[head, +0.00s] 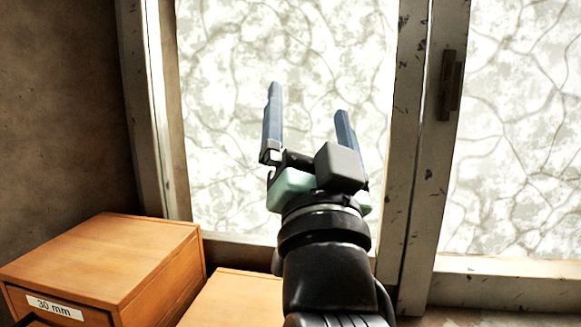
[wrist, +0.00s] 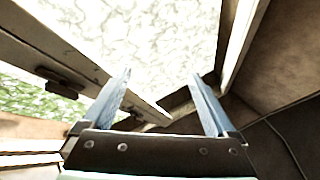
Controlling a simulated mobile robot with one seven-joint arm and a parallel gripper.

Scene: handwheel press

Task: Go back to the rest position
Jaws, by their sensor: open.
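My gripper (head: 307,105) is raised in front of the frosted window in the head view, pointing upward. Its two blue-grey fingers stand wide apart with nothing between them. In the wrist view my gripper (wrist: 160,85) also shows open and empty, with the window frame and wall beyond it. No handwheel or press is in view.
A wooden box (head: 110,265) labelled "30 mm" stands at the lower left. Another wooden surface (head: 235,300) lies right of it, partly hidden by my arm. The frosted window (head: 230,60) has a worn frame (head: 405,150) and a dark handle (head: 452,85) at the right.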

